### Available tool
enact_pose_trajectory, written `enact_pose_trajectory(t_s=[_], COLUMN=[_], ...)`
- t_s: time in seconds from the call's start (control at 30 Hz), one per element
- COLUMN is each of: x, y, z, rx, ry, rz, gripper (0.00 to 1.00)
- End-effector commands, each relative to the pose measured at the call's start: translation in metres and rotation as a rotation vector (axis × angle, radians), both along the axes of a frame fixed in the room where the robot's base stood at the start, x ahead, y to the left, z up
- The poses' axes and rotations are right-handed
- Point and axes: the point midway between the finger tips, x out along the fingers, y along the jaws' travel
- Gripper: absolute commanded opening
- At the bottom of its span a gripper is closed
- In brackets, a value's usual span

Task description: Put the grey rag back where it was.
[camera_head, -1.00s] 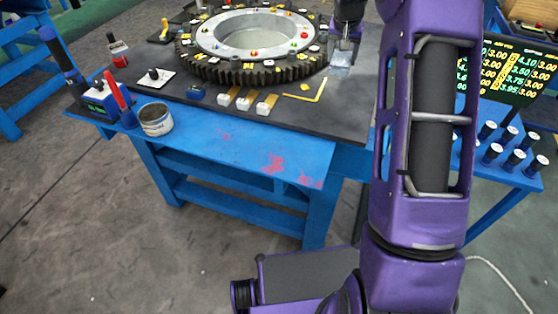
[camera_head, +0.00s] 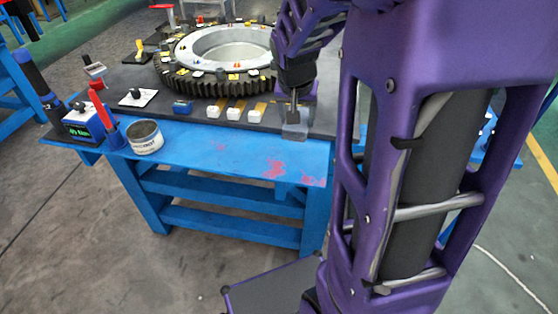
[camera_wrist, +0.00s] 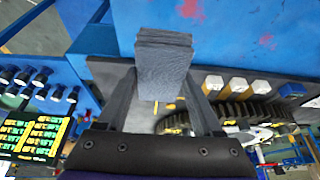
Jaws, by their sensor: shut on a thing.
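The grey rag (camera_wrist: 163,62) is a folded, layered block held between the two fingers of my gripper (camera_wrist: 160,95) in the wrist view. In the head view my gripper (camera_head: 294,108) points down over the front right part of the blue table (camera_head: 220,150), with the rag (camera_head: 295,130) at its tip. The rag appears to be near the table's front strip; I cannot tell whether it touches the surface. Reddish paint marks (camera_head: 273,169) lie on the blue strip just left of and in front of the rag.
A large toothed ring (camera_head: 215,80) lies on the dark mat behind. Several white-and-yellow brushes (camera_head: 236,111) and a blue block (camera_head: 182,107) line the mat's front edge. A can (camera_head: 146,138) and a blue meter (camera_head: 84,122) stand at the left. Blue surface between can and rag is clear.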

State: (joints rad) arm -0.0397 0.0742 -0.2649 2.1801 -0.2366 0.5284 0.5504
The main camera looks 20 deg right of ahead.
Motion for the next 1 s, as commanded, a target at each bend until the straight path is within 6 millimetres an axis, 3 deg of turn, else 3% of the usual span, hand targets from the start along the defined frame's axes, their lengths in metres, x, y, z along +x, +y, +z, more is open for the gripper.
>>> enact_pose_trajectory(t_s=[0.13,0.33,0.57,0.77,1.0], x=[-0.008,-0.009,-0.008,-0.008,-0.007], y=[0.001,0.001,0.001,0.000,0.001], z=[-0.015,-0.053,-0.071,-0.100,-0.102], rx=[-0.001,-0.001,-0.002,-0.002,-0.002], ry=[0.004,0.005,0.003,0.005,0.000], rz=[-0.006,-0.007,-0.006,-0.006,-0.006], gripper=[0.03,0.03,0.03,0.03,0.03])
